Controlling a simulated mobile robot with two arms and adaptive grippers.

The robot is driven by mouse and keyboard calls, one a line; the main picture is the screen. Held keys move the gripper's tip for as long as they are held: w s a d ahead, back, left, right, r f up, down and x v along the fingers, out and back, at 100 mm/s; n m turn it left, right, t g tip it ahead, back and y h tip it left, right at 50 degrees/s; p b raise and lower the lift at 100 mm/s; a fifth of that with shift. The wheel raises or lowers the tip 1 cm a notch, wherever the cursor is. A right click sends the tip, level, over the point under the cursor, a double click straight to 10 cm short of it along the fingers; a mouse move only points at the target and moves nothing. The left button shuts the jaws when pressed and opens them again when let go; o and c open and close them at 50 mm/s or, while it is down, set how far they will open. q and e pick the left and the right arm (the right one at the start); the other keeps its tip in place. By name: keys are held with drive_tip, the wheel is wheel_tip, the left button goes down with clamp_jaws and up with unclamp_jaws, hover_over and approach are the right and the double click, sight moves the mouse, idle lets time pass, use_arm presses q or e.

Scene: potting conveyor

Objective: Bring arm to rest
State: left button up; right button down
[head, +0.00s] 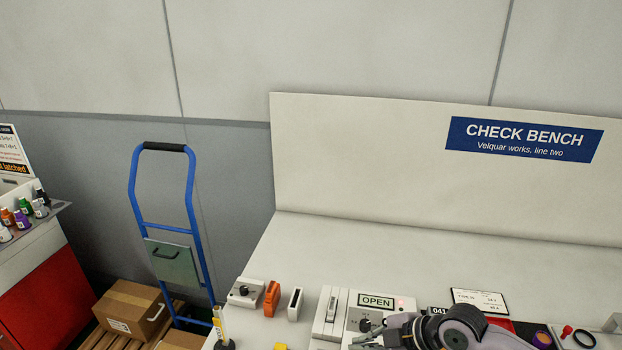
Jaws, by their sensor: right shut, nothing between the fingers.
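My right gripper (368,337) is low in the head view, right of centre, its arm coming in from the bottom right. It is shut with nothing in it. Its tips are in front of the grey box with the OPEN sign (376,301) and a dark knob; I cannot tell whether they touch it. The arm hides part of the bench (380,244) and a card marked 041 (438,310). My left gripper is not in view.
A white switch box (332,306), an orange part (272,297) and a knob box (245,291) stand on the bench. The back panel (360,160) rises behind. A blue hand truck (150,226) and cartons (131,307) are at left. The bench's rear strip is clear.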

drive_tip(key=s+a+f+m+h, duration=0.1)
drive_tip(key=s+a+f+m, duration=0.15)
drive_tip(key=s, duration=0.35)
drive_tip(key=s+a+f+m+h, duration=0.1)
drive_tip(key=s+a+f+m, duration=0.1)
drive_tip(key=s+a+m, duration=0.3)
drive_tip(key=s+d+f+m+g+h, duration=0.2)
drive_tip(key=s+d+m+h, duration=0.4)
drive_tip(key=s+d+m, duration=0.65)
wheel_tip(320, 180, down, 29)
drive_tip(key=s+d+n+g+b, duration=0.1)
drive_tip(key=s+n+b, duration=0.1)
drive_tip(key=b, duration=0.1)
drive_tip(key=s+d+f+g+b, duration=0.1)
drive_tip(key=s+d+f+b, duration=0.2)
drive_tip(key=s+f, duration=1.3)
wheel_tip(320, 180, down, 3)
drive_tip(key=shift+s+d+f, duration=0.1)
drive_tip(key=shift+s+d, duration=0.05)
drive_tip(key=shift+s, duration=0.1)
